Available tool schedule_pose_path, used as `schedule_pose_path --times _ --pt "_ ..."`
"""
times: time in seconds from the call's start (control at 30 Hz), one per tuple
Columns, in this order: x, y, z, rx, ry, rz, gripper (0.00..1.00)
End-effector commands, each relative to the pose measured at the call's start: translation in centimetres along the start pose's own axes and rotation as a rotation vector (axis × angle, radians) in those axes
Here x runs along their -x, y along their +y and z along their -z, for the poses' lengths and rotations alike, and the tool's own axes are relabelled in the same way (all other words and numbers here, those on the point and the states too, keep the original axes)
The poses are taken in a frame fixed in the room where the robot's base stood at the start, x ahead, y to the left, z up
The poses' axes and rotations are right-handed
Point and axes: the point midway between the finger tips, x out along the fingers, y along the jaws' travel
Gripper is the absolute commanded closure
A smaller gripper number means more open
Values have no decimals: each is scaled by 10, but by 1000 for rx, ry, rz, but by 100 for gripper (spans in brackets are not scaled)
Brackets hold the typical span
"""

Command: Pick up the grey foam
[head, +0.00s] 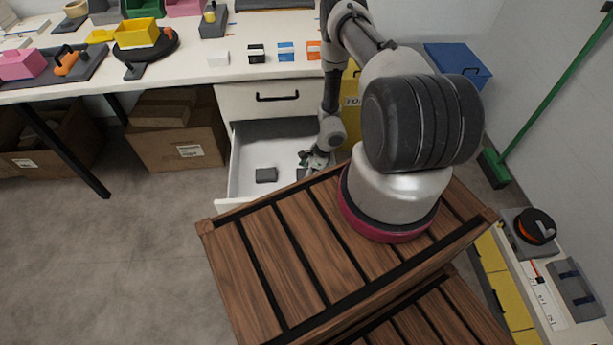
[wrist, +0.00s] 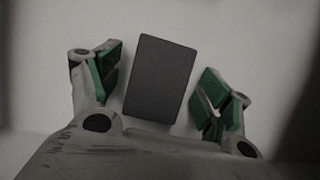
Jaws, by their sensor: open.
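A dark grey block that looks like the grey foam (wrist: 160,77) lies flat on the pale drawer floor in the wrist view. My gripper (wrist: 161,82) is open, with one green-padded finger on each side of the block and a gap on both sides. In the head view my gripper (head: 313,160) reaches into the open white drawer (head: 240,165). A dark grey piece (head: 301,174) shows in part beside the gripper there, and the arm hides the rest. A second dark grey block (head: 266,175) lies to its left in the drawer.
The desk (head: 230,73) stands above the drawer, with small coloured boxes near its edge. A cardboard box (head: 165,150) sits on the floor to the left. My wooden-slatted deck is close in front of the drawer. The drawer's left part has free room.

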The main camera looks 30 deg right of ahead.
Motion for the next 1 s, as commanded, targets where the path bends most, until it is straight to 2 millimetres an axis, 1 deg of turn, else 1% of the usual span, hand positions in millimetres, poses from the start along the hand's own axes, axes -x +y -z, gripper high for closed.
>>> schedule_pose_path --times 0.03,0.07,0.2,0.23,0.27,0.57,0.7,0.83,1.0 --pt "0 0 0 0 0 0 21" --pt "0 0 0 0 0 0 25" --pt "0 0 0 0 0 0 51" --pt "0 0 0 0 0 0 56" --pt "0 0 0 0 0 0 59" --pt "0 0 0 0 0 0 60" --pt "6 0 -2 0 0 0 60" --pt "23 -1 -10 0 0 1 60" --pt "59 -1 -24 0 0 1 60"
